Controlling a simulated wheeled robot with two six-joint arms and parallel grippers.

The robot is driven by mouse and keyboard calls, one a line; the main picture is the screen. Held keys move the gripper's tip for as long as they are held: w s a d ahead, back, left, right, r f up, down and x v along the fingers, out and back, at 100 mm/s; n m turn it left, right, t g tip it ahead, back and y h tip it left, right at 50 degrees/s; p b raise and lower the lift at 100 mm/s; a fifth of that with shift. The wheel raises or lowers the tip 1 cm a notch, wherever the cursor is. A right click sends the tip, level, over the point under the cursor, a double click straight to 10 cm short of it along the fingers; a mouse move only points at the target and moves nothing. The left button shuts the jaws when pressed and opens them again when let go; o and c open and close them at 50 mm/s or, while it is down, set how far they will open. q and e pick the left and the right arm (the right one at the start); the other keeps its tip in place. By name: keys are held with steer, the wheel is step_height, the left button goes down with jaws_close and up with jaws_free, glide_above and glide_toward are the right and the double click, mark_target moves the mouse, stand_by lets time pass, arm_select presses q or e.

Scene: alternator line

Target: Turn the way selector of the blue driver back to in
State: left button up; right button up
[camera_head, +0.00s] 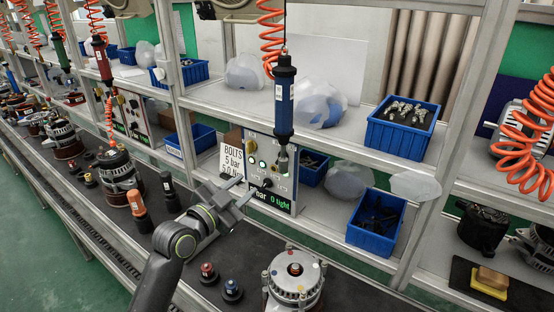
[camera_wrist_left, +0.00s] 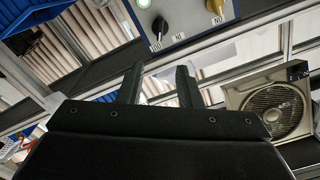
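The blue driver (camera_head: 284,105) hangs upright from an orange coiled hose, in front of a control panel (camera_head: 257,150) with knobs, a green-lit button and a green display. I cannot read the labels surely or tell which knob is the way selector. My left gripper (camera_head: 238,191) is open and empty, just below and in front of the panel; its fingers (camera_wrist_left: 158,88) stand apart, clear of the knobs.
A BOLTS sign (camera_head: 232,160) stands left of the panel. Blue bins (camera_head: 377,223) and plastic bags sit on the shelves to the right. An alternator (camera_head: 294,280) and small dark pegs (camera_head: 232,291) stand on the belt below my left arm. An orange-topped tool (camera_head: 138,207) stands farther left.

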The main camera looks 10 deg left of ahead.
arm_select(q)
steer(key=p+x, duration=0.2)
steer(key=x, duration=1.2)
steer(key=shift+w, duration=0.35)
steer(key=shift+d, duration=0.1)
steer(key=shift+c, duration=0.4)
jaws_close()
